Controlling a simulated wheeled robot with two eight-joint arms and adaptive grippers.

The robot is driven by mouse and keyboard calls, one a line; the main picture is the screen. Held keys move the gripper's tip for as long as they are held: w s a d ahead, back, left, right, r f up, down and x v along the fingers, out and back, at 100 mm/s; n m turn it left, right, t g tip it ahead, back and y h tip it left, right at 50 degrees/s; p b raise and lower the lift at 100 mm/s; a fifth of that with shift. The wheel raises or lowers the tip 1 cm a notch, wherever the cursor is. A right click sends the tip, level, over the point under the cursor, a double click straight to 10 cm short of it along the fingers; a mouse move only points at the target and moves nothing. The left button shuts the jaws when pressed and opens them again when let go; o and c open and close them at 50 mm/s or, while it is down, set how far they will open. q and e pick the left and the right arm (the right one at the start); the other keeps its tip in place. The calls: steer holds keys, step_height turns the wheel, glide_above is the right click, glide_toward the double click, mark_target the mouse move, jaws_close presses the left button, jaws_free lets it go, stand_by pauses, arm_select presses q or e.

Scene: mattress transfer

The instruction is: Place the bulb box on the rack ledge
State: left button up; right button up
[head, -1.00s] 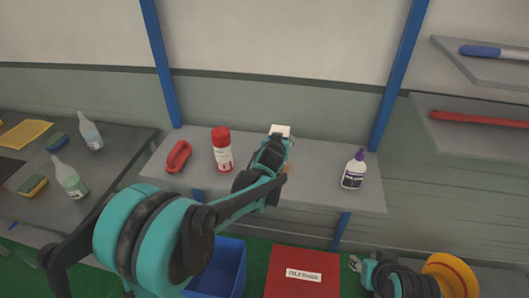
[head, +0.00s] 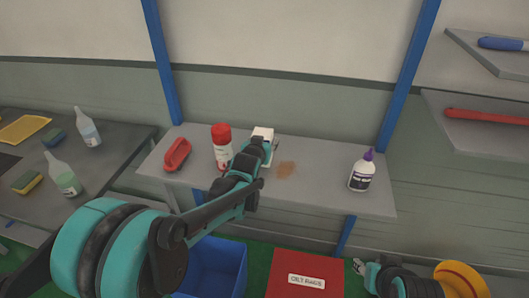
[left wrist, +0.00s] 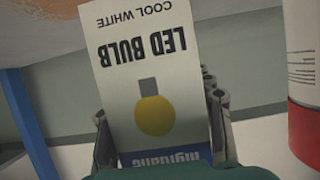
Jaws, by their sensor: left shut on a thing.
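The white LED bulb box (head: 263,133) shows in the head view at the tip of my left gripper (head: 262,143). In the left wrist view the bulb box (left wrist: 150,75) sits between the two fingers (left wrist: 162,125), its printing upside down in the picture. My left gripper is shut on it. The box is over the back of the grey rack ledge (head: 325,190), just right of a red-capped can (head: 222,150). I cannot tell whether the box touches the ledge. My right gripper (head: 359,266) is low at the right; its finger opening is too small to read.
A red brush-like item (head: 177,154) lies on the ledge's left end and a purple-capped bottle (head: 362,172) stands on its right. A brown stain (head: 286,170) marks the clear middle. Below are a blue bin (head: 215,270) and a red box (head: 307,268).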

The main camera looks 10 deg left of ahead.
arm_select(q)
step_height(320, 180, down, 4)
steer(key=shift+f+b, duration=0.1)
steer(key=shift+b, duration=0.9)
steer(key=o, duration=1.2)
steer(key=shift+c, duration=0.2)
